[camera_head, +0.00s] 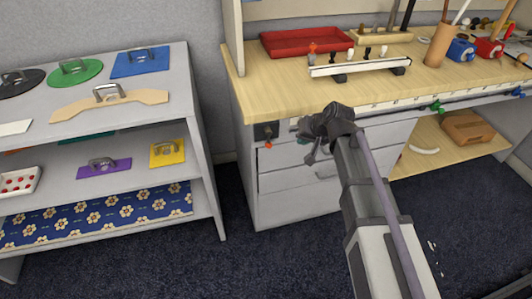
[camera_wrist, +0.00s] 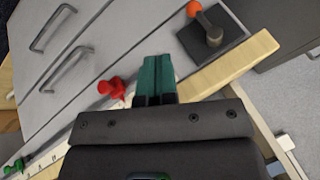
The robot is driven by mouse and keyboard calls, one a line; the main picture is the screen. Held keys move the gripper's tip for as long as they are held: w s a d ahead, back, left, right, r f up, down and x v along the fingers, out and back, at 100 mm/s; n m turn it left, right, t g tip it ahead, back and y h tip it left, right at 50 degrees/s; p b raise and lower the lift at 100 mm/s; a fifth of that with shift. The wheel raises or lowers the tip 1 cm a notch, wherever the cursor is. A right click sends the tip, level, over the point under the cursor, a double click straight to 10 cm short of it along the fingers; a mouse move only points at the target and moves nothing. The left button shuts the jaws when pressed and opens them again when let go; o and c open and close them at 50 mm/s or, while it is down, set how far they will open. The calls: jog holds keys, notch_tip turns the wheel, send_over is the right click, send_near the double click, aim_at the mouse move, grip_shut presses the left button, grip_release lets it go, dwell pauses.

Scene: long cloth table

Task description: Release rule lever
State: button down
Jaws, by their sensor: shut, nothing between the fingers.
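The lever (camera_head: 267,143) has an orange knob and sits on a dark plate at the left front corner of the workbench. In the wrist view the lever (camera_wrist: 208,28) stands on its black plate, up and to the right of my fingertips and apart from them. My gripper (camera_head: 313,153) is in front of the bench edge, right of the lever. Its green fingers (camera_wrist: 156,78) are shut together and empty. The rule (camera_head: 400,103) is a pale marked strip along the front edge. A red knob (camera_wrist: 112,87) shows just left of my fingers.
Grey drawers (camera_head: 290,180) with bar handles lie below the bench edge. Green knobs (camera_head: 437,107) sit farther right on the edge. A white rack (camera_head: 360,65) and red tray (camera_head: 305,42) stand on the bench. A grey shelf (camera_head: 198,110) stands left, with a floor gap between.

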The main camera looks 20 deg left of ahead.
aim_at(268, 138)
jog(key=shift+w+r, duration=0.15)
jog(key=shift+r, duration=0.05)
jog(key=w+a+f+b, duration=0.2)
jog(key=a+f+b, duration=0.6)
jog(key=a, duration=0.1)
jog(key=shift+f, duration=0.25)
